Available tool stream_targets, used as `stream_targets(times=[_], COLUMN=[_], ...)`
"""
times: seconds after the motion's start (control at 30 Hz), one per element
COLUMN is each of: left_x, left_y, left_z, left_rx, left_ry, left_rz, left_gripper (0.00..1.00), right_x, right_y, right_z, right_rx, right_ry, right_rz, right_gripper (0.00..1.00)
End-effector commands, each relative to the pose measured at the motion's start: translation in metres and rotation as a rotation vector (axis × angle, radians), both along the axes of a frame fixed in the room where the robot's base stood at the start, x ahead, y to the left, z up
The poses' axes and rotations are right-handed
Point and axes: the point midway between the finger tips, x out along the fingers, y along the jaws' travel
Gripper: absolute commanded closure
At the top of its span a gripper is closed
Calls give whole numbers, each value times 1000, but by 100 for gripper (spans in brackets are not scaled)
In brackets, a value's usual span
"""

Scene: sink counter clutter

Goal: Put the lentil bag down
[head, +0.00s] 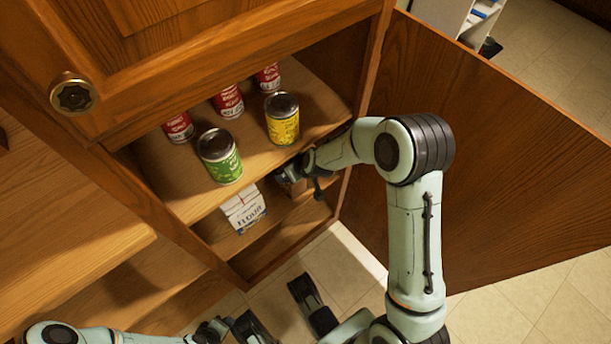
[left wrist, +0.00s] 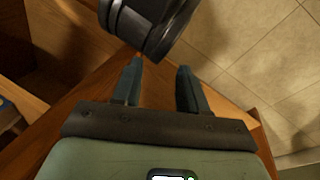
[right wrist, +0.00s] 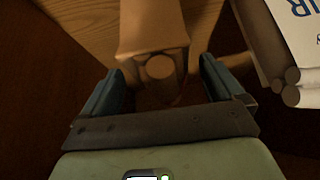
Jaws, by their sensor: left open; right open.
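The lentil bag, a tan pouch (right wrist: 152,28) with a gathered, rounded end, shows in the right wrist view. It lies between and beyond the fingers of my right gripper (right wrist: 161,68), which is open with gaps visible at the sides. In the head view my right gripper (head: 303,178) reaches into the cabinet's lower compartment, right of the flour bag, and largely hides the pouch. My left gripper (left wrist: 160,67) is open and empty, low in front of the cabinet; it also shows at the bottom of the head view (head: 217,328).
A white flour bag (head: 243,208) stands close left of my right gripper; it also shows in the right wrist view (right wrist: 298,38). Above, the shelf holds a green can (head: 220,157), a yellow can (head: 282,119) and several red cans. The open cabinet door (head: 490,150) stands at right.

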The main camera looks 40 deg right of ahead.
Motion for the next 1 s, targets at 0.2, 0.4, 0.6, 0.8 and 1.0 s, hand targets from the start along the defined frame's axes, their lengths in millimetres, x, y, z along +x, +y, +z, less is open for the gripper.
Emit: stream_targets(times=[0.2, 0.4, 0.6, 0.8, 1.0], left_x=[-19, -11, 15, 22, 24], left_y=[-10, -6, 8, 11, 12], left_z=[17, 4, -15, -16, -17], left_rx=[-24, -15, 20, 30, 32], left_ry=[49, 30, -37, -58, -63], left_rz=[-22, -13, 16, 24, 25], left_gripper=[57, 57, 57, 57, 57], right_x=[-21, -67, -111, -135, -145], right_y=[-2, -9, -13, -14, -14], right_z=[38, 39, 38, 42, 41], right_rx=[0, 0, -3, -3, 1], right_ry=[-4, 1, 0, -1, 0], right_rz=[1, -5, -3, 0, -1], right_gripper=[6, 6, 6, 6, 6])
